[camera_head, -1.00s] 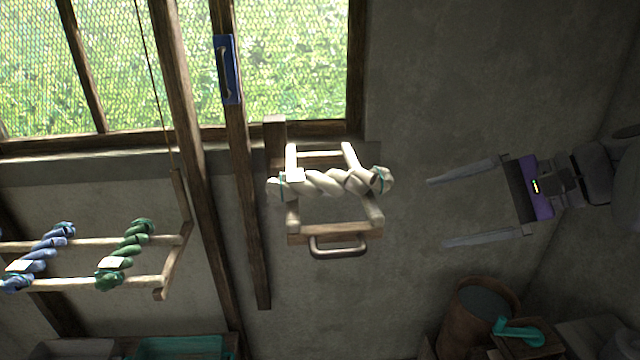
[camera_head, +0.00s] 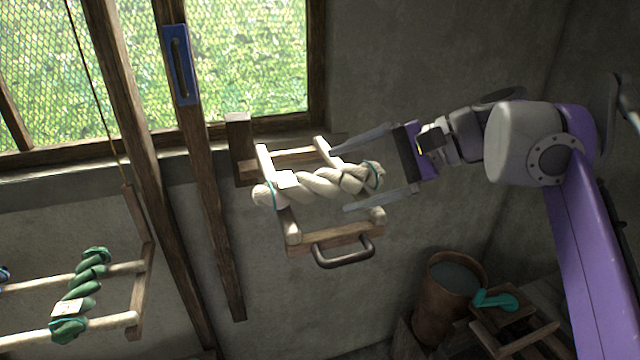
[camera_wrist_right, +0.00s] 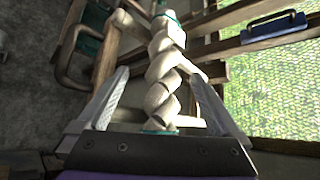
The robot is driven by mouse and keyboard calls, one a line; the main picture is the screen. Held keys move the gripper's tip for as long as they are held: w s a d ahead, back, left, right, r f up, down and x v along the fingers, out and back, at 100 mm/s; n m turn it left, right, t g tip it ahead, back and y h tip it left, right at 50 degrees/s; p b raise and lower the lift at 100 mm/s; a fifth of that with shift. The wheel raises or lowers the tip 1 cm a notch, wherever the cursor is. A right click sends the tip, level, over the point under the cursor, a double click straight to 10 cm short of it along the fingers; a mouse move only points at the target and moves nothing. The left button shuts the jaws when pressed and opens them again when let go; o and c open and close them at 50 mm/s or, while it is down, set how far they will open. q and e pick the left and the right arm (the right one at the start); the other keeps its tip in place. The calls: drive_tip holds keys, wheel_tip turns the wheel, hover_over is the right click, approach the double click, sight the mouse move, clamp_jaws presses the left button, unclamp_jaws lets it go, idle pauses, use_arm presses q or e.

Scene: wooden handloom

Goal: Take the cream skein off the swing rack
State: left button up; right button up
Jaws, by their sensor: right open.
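The cream skein (camera_head: 325,184) is a twisted hank with teal ties near both ends and a small white label. It lies across the two pale bars of the wooden swing rack (camera_head: 335,236), which has a metal handle at its front. My right gripper (camera_head: 340,180) is open, with one finger on each side of the skein's right end. In the right wrist view the skein (camera_wrist_right: 163,85) runs lengthwise between the two spread fingers (camera_wrist_right: 158,85). I cannot tell whether the fingers touch it. My left gripper is not in view.
A second rack at the left holds a green skein (camera_head: 82,295). Wooden posts, one with a blue handle plate (camera_head: 180,65), stand by the mesh window (camera_head: 235,60). A brown barrel (camera_head: 447,300) and a stool with a teal object (camera_head: 497,300) stand at the lower right.

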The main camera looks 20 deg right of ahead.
sight(329, 179)
drive_tip(key=x, duration=0.6)
drive_tip(key=shift+w+a+r, duration=0.2)
drive_tip(key=shift+w+a, duration=0.05)
drive_tip(key=shift+w, duration=0.1)
drive_tip(key=c, duration=1.6)
